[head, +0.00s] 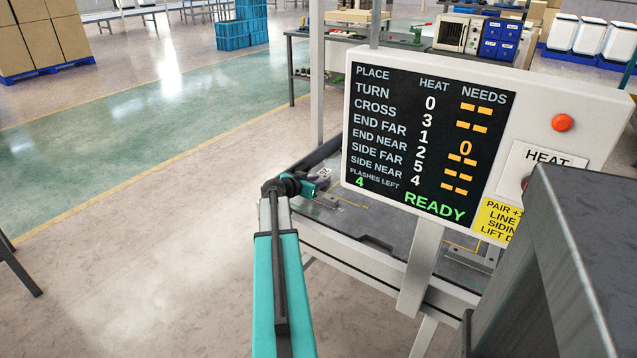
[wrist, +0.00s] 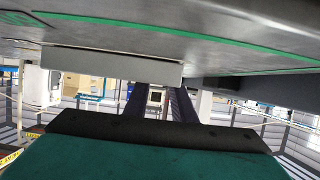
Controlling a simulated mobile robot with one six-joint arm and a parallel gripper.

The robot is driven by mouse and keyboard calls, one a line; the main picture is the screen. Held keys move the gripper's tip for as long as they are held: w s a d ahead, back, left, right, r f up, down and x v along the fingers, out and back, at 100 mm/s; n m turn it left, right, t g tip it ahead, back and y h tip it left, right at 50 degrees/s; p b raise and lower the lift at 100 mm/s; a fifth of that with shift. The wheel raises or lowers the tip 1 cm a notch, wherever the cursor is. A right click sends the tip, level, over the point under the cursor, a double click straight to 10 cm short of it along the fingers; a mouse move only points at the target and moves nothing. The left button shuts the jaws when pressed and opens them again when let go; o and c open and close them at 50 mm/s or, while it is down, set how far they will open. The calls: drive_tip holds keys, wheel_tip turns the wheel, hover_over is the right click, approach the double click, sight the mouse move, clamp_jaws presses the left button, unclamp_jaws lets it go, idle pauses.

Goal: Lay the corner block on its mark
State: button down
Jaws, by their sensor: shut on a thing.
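My gripper (wrist: 159,100) shows in the wrist view as two dark fingers reaching away from its dark and teal body. A long pale grey block (wrist: 110,66) lies across the finger ends, under a dark grey surface with a green line; the fingers are shut on it, though the contact is unclear. In the head view my teal arm reaches to the left end of a grey work table (head: 345,258), and the fingertips and held block are hidden. Thin yellow lines (head: 350,201) show on the table; I cannot tell which mark is the corner block's.
A white panel (head: 367,123) with a heat display reading READY stands over the table and hides much of it. A red button (head: 562,122) sits on its right. Small metal fixtures (head: 472,262) lie on the table.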

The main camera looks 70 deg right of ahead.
drive_tip(key=c, duration=1.5)
unclamp_jaws()
drive_tip(key=shift+r, duration=0.1)
drive_tip(key=v, duration=1.2)
drive_tip(key=shift+w, duration=0.1)
